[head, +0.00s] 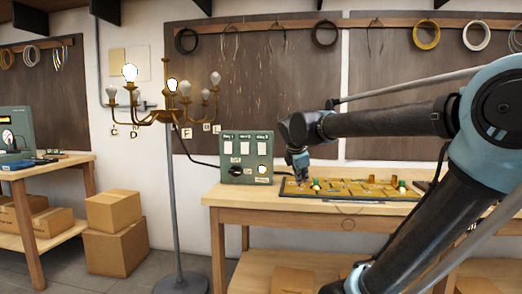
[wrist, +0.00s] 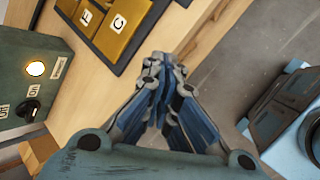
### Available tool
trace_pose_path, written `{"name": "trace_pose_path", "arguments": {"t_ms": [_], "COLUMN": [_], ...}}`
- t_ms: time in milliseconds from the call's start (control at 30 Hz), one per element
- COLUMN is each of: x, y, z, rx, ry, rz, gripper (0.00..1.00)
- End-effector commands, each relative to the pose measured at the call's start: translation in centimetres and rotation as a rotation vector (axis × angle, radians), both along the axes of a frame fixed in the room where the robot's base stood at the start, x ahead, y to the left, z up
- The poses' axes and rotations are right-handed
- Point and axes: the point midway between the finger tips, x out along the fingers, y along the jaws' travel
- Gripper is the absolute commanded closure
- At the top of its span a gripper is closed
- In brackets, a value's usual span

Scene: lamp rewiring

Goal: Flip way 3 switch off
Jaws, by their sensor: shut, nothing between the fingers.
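A grey-green control box (head: 226,171) stands at the left end of the workbench. Three pale plates sit across its top, with labels too small to read surely. Below them are a dark knob (head: 236,171) and a lit round lamp (head: 262,169). I cannot tell for sure which part is the way 3 switch. The wrist view shows part of the box (wrist: 60,47) at left, with the lit lamp (wrist: 36,69) and dark knob (wrist: 27,110). My gripper (head: 301,178) is shut and empty, right of the box. Its fingers (wrist: 158,62) meet in the wrist view.
A dark board (head: 290,195) with brass plates lies on the workbench (head: 235,193) below my gripper; plates marked F (wrist: 87,19) and C (wrist: 117,23) show in the wrist view. A brass chandelier (head: 172,112) with lit bulbs stands left. Boxes (head: 115,210) sit on the floor.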

Motion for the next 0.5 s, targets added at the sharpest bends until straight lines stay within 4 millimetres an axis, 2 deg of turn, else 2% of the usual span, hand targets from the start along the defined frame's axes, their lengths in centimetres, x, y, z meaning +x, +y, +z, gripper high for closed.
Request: {"name": "trace_pose_path", "arguments": {"t_ms": [100, 300, 500], "x": [3.0, 7.3, 10.1], "y": [3.2, 9.0, 14.3], "z": [3.1, 7.9, 11.6], "rx": [-0.134, -0.378, -0.592], "ry": [-0.019, -0.056, -0.090], "rz": [0.203, 0.527, 0.776], "gripper": [1.00, 1.00, 1.00]}}
